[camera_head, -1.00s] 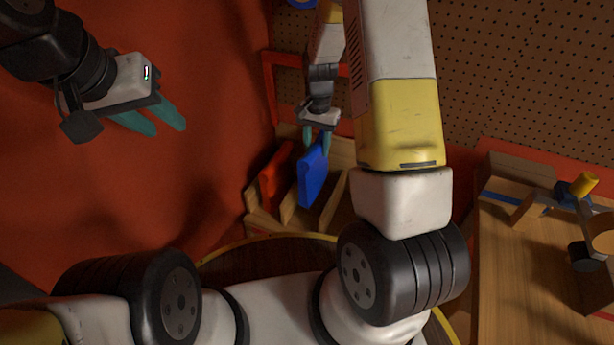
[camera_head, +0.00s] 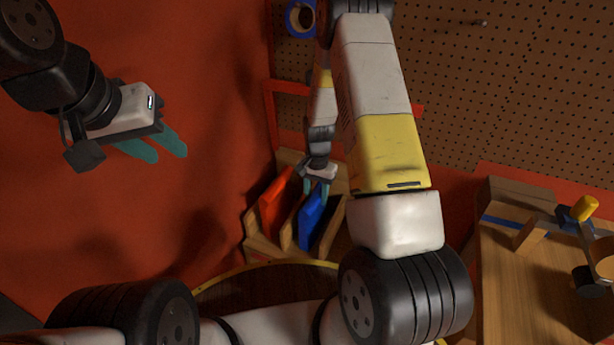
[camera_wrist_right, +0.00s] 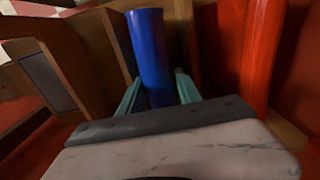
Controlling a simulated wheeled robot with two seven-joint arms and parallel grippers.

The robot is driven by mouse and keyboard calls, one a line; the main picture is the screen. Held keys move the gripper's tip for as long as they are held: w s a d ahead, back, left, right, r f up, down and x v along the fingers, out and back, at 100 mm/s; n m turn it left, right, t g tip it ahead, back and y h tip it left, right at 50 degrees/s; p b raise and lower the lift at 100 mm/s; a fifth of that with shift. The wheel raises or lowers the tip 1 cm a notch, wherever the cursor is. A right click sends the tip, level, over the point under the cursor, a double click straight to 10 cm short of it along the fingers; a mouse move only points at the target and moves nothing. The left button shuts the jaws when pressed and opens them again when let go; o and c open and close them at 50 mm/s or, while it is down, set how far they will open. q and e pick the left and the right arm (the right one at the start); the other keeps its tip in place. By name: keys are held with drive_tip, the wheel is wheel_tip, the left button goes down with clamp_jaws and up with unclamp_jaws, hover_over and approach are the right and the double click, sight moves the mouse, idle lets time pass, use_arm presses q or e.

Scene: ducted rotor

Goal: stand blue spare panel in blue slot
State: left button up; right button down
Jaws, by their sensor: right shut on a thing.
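The blue spare panel (camera_head: 311,219) stands tilted between wooden dividers of the rack (camera_head: 262,243), its lower part among them. I cannot tell whether it touches the bottom. My right gripper (camera_head: 318,188) is shut on the panel's upper end. In the right wrist view the panel (camera_wrist_right: 152,50) sits between the two teal fingers (camera_wrist_right: 158,92), with wooden walls around it. No blue marking on the slot itself is visible. My left gripper (camera_head: 158,146) is open and empty, up at the left, far from the rack.
A red panel (camera_head: 274,200) stands in the rack just left of the blue one. A wooden bench (camera_head: 515,290) at the right holds a block with a blue stripe and a yellow-topped item (camera_head: 584,208). A pegboard (camera_head: 500,90) is behind.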

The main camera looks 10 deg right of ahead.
drive_tip(key=c, duration=0.8)
unclamp_jaws()
drive_tip(key=shift+f, duration=0.1)
drive_tip(key=s+a+r+n+t+y, duration=0.1)
drive_tip(key=s+r, duration=0.3)
drive_tip(key=r, duration=1.1)
drive_tip(key=s+r+n+t, duration=0.15)
drive_tip(key=s+r, duration=0.25)
drive_tip(key=r, duration=1)
drive_tip(key=s+r+n+t, duration=0.1)
drive_tip(key=s+r, duration=0.2)
drive_tip(key=s, duration=0.2)
drive_tip(key=s+r+n+t, duration=0.1)
drive_tip(key=s+r+n, duration=0.1)
drive_tip(key=s, duration=0.4)
drive_tip(key=s+a+r+n+t+y, duration=0.1)
drive_tip(key=s+r+n, duration=0.1)
drive_tip(key=s+r, duration=0.2)
drive_tip(key=shift+s+a+r+t, duration=0.1)
drive_tip(key=shift+s+r+t, duration=0.15)
drive_tip(key=shift+s, duration=0.4)
